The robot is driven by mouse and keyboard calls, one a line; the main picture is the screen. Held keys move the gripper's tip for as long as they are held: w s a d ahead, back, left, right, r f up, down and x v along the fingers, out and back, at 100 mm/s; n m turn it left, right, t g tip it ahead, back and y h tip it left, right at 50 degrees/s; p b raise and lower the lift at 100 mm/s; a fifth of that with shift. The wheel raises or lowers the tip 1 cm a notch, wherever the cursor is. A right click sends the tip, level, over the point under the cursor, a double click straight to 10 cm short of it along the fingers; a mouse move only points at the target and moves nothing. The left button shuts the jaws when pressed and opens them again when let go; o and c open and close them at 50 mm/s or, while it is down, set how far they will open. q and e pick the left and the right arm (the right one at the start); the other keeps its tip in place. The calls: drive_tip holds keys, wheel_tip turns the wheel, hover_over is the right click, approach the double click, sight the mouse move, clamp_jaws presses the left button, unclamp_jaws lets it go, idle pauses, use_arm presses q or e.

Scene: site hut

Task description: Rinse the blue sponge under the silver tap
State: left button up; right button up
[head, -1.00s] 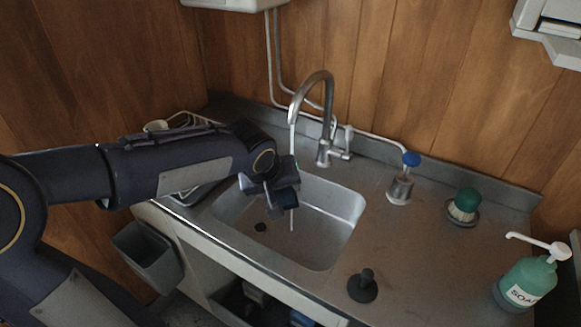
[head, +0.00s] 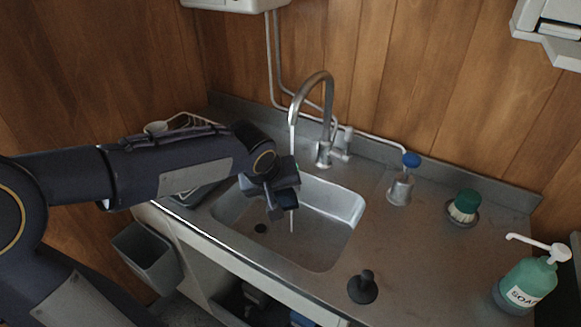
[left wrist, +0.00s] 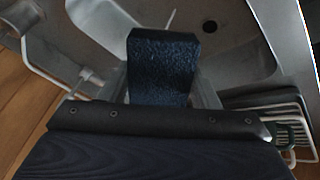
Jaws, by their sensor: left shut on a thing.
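The silver tap (head: 318,110) arches over the sink (head: 343,196) in the head view, and a thin stream of water (head: 292,150) falls from its spout. My left gripper (head: 278,204) is over the sink, close by the stream. The blue sponge (left wrist: 162,65) shows dark in the left wrist view, held between the fingers of my left gripper. In the head view the sponge is mostly hidden by the gripper, and I cannot tell how squarely the water meets it. My right gripper is not in view.
A dish rack (left wrist: 272,112) stands left of the sink. A grey bin (head: 148,256) hangs at the front.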

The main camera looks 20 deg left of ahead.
use_arm(q)
drive_tip(key=s+r+p, duration=0.1)
drive_tip(key=s+r, duration=0.2)
drive_tip(key=shift+s+r+p, duration=0.15)
drive_tip(key=shift+s+p, duration=0.2)
drive_tip(key=shift+s, duration=0.05)
drive_tip(key=shift+s+r, duration=0.35)
drive_tip(key=shift+s, duration=0.3)
